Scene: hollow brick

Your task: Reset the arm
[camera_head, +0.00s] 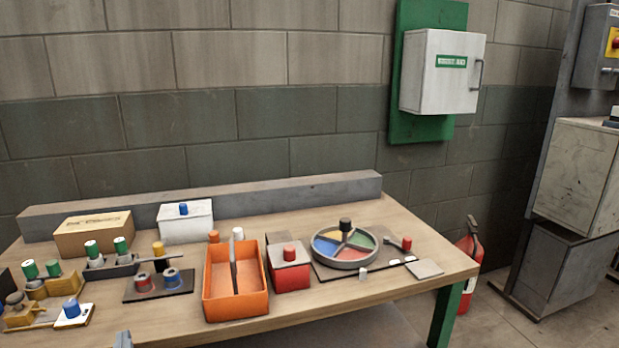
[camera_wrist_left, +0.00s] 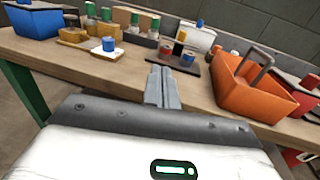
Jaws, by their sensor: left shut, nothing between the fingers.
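My left gripper shows in the left wrist view (camera_wrist_left: 163,72) with its two grey fingers pressed together and nothing between them. It is in front of the table's front edge, apart from the objects on the table. In the head view only a small grey tip of the left gripper (camera_head: 123,338) shows at the bottom edge, left of centre. The rest of the left arm is out of the head view. My right gripper is in neither view.
The wooden table (camera_head: 330,305) holds an orange divided carrier (camera_head: 235,306), a red box (camera_head: 291,277), a four-colour round tray (camera_head: 343,258), a cardboard box (camera_head: 95,238) and a white box (camera_head: 186,226). A blue bin (camera_wrist_left: 36,22) stands at the left end. A fire extinguisher (camera_head: 469,262) stands beyond the table's right end.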

